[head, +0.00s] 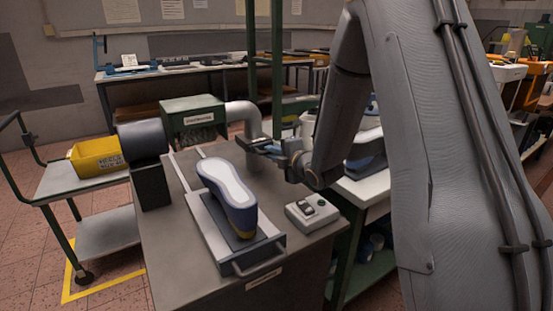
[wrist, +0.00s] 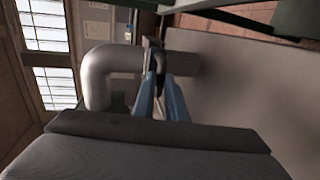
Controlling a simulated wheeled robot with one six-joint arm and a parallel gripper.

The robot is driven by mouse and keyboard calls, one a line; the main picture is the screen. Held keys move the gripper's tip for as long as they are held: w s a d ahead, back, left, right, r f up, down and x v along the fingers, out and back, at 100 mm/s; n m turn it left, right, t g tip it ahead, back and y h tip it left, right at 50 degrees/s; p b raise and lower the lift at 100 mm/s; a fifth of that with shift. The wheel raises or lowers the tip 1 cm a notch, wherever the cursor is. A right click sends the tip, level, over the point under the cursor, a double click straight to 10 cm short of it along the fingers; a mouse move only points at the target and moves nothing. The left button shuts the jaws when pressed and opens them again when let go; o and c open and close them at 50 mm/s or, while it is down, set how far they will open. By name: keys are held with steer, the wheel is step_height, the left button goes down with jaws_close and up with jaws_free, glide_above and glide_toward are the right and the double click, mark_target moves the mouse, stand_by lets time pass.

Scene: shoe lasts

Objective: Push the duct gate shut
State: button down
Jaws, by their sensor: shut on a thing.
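The duct (head: 243,113) is a grey elbow pipe that rises from the bench behind the shoe last and bends to the left. In the wrist view the pipe (wrist: 98,75) curves on the left. The duct gate (wrist: 147,52) shows as a thin plate edge across the pipe, with a dark handle (wrist: 159,64) beside it. My gripper (head: 250,146) is at the pipe's lower part in the head view. Its blue fingers (wrist: 160,88) are shut on the dark handle. The fingers hide part of the handle, and how far the gate is in cannot be told.
A pale blue-grey shoe last (head: 228,190) lies on a sliding carriage (head: 210,226) on the bench. A switch box (head: 312,213) sits at the bench's right. A green post (head: 277,70) rises behind my gripper.

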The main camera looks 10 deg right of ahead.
steer(key=shift+w+r, duration=0.1)
steer(key=c, duration=1.8)
jaws_free()
steer(key=shift+w, duration=0.15)
steer(key=v, duration=0.8)
steer(key=shift+b, duration=0.45)
steer(key=shift+a, duration=0.1)
